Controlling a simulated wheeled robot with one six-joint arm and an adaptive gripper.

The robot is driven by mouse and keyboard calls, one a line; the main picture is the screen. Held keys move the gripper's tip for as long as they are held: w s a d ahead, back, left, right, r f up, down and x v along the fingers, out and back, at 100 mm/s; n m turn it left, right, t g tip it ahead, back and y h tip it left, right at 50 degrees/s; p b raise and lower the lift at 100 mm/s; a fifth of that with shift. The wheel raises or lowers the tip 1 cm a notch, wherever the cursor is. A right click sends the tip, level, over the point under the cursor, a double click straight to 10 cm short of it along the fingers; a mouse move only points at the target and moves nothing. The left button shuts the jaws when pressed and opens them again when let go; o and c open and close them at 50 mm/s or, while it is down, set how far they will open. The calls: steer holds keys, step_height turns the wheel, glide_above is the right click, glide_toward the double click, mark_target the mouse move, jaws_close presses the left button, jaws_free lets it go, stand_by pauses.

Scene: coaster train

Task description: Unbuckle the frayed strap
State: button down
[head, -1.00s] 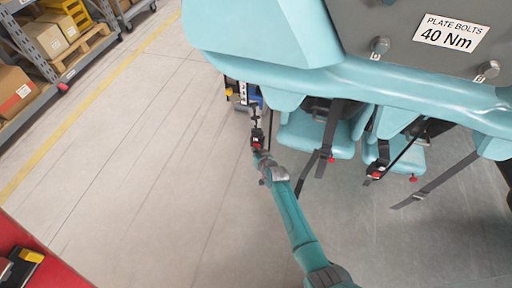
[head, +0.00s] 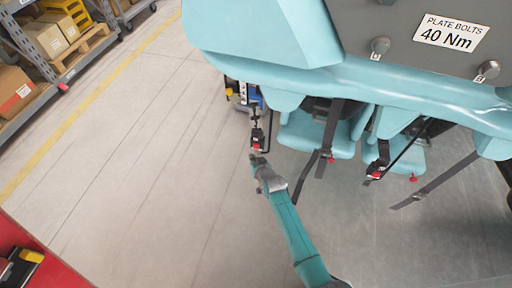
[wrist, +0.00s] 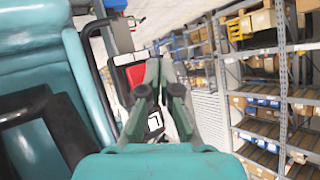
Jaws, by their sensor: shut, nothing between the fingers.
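A black buckle with a red button (head: 257,143) hangs at the left end of the teal car's seat row in the head view. My gripper (head: 253,157) is just below it; a gap or light contact is too small to tell. In the wrist view my gripper (wrist: 158,62) is shut and empty, with a red and white buckle part (wrist: 136,75) beyond and beside the fingers. Several dark straps hang from the seats, among them one strap (head: 328,140) with a red button. I cannot tell which strap is frayed.
The teal car (head: 400,80) overhangs the straps from above. A blue and black item (head: 247,95) stands behind the buckle. Shelving (head: 45,50) with boxes is at the far left. The floor (head: 140,170) left of my arm is clear.

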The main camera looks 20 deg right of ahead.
steer(key=shift+s+a, duration=0.8)
steer(key=shift+s, duration=0.35)
steer(key=s+r+n+t, duration=0.1)
steer(key=s+r, duration=0.2)
steer(key=s, duration=2.6)
steer(key=s+r+n+t, duration=0.1)
steer(key=s+r, duration=2.1)
steer(key=r, duration=0.2)
steer(key=shift+s+d+r, duration=0.3)
steer(key=shift+d+r, duration=0.05)
steer(key=shift+d, duration=0.05)
steer(key=c, duration=1.9)
jaws_free()
